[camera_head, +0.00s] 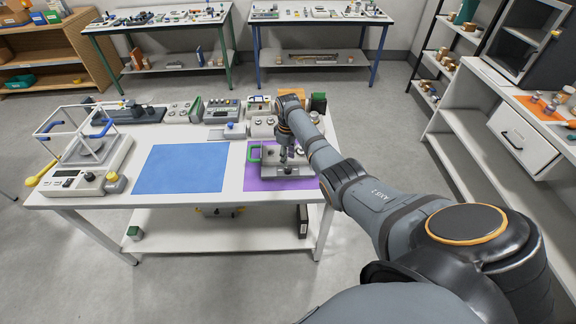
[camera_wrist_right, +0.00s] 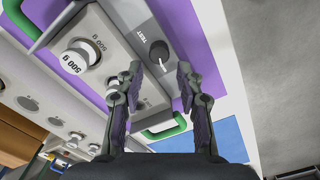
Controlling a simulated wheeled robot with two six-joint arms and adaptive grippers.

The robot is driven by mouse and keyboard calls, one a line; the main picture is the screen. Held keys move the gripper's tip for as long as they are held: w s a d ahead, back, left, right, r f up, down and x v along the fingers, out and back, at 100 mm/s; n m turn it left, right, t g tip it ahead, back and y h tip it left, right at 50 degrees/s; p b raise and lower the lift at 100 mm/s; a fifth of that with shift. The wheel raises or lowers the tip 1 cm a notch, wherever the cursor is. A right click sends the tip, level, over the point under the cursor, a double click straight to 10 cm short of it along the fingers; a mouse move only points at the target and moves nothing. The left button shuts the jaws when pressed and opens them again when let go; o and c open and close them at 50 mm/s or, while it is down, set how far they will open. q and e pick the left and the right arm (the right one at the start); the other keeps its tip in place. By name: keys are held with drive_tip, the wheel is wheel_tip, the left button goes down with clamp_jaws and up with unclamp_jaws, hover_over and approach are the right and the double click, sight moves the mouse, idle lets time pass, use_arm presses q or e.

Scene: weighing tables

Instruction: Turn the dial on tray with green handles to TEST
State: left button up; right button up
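The grey tray with green handles (camera_head: 288,172) lies on a purple mat (camera_head: 257,183) at the table's right end. The dial (camera_wrist_right: 159,50) is a dark round knob beside the printed word TEST (camera_wrist_right: 141,32). Its exact setting is hard to read. My right gripper (camera_wrist_right: 159,72) is open, its two fingertips apart and close to the dial with nothing between them. In the head view the right gripper (camera_head: 285,155) is above the tray. My left gripper is out of view.
Round weights (camera_wrist_right: 78,57) marked 500 g sit on the tray. A blue mat (camera_head: 180,168) lies left of it. A framed balance (camera_head: 88,165) stands at the table's left end, and several instruments (camera_head: 222,110) line the back edge. The front middle is clear.

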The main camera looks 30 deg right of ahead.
sight(288, 168)
wheel_tip(288, 168, down, 6)
drive_tip(key=shift+r+b, duration=0.25)
drive_tip(key=shift+b, duration=0.2)
drive_tip(key=shift+c, duration=0.4)
clamp_jaws()
